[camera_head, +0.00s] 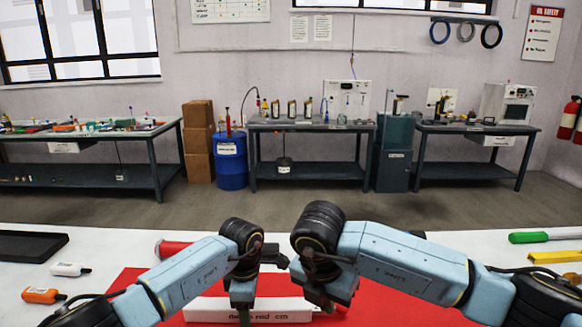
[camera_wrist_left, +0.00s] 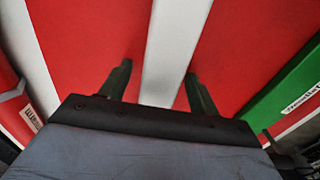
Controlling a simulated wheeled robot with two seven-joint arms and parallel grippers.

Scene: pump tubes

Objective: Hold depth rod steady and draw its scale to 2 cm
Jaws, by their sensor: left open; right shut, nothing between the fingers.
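The depth rod (camera_head: 205,309) shows as a white bar lettered "depth rod cm", lying on a red mat (camera_head: 125,285) at the front of the table. My left gripper (camera_head: 243,303) points down at the bar, partly covering it. In the left wrist view my left gripper (camera_wrist_left: 157,72) is open, with a white strip (camera_wrist_left: 168,55) running between its fingers; I cannot tell whether they touch it. My right gripper (camera_head: 325,303) is shut and empty near the bar's right end. Scale marks are too small to read.
A red cylinder (camera_head: 172,248) lies behind my left arm. A black tray (camera_head: 30,246), a white bottle (camera_head: 68,269) and an orange bottle (camera_head: 42,295) are at left. A green-handled tool (camera_head: 527,237) and a yellow item (camera_head: 555,257) are at right.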

